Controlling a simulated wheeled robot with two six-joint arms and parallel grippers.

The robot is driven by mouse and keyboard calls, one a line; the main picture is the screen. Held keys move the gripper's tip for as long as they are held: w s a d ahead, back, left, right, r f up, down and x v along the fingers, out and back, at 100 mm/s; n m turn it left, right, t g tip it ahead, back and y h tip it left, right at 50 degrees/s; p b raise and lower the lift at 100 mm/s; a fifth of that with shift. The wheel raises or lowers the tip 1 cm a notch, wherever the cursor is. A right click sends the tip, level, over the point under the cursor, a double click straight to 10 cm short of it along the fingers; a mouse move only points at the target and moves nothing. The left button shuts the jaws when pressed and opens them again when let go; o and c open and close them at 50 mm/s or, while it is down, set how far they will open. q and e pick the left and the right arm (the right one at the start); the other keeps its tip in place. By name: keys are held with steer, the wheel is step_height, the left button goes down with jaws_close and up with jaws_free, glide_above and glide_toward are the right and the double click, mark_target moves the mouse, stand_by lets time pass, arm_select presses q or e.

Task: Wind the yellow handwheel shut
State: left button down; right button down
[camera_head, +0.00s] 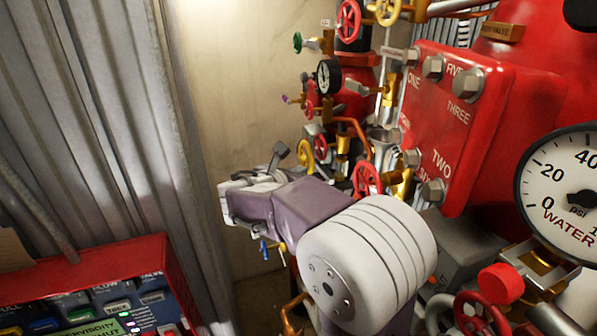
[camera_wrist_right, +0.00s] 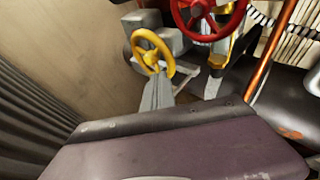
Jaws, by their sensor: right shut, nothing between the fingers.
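A yellow handwheel (camera_head: 306,156) shows in the head view just beyond my right gripper. It also shows in the right wrist view (camera_wrist_right: 151,57), upper middle, as a round rim with a hub. My right gripper (camera_head: 281,152) is shut and empty, its grey fingers by the wheel. In the right wrist view the fingers (camera_wrist_right: 157,88) reach up to the lower part of the rim and overlap it; I cannot tell whether they touch. A second yellow handwheel (camera_head: 387,10) is at the top of the head view. My left gripper is out of view.
A red bolted plate (camera_head: 455,125) and a large water gauge (camera_head: 575,195) stand at right. A corrugated wall (camera_head: 110,130) and red panel (camera_head: 90,290) are at left.

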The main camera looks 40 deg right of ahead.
steer(key=w, duration=0.1)
steer(key=w+d+f, duration=0.1)
steer(key=w, duration=0.1)
steer(key=shift+w+d+f, duration=0.1)
steer(key=shift+f, duration=0.05)
steer(key=a, duration=0.2)
steer(key=w+a+p, duration=0.1)
steer(key=a, duration=0.1)
steer(key=shift+w, duration=0.1)
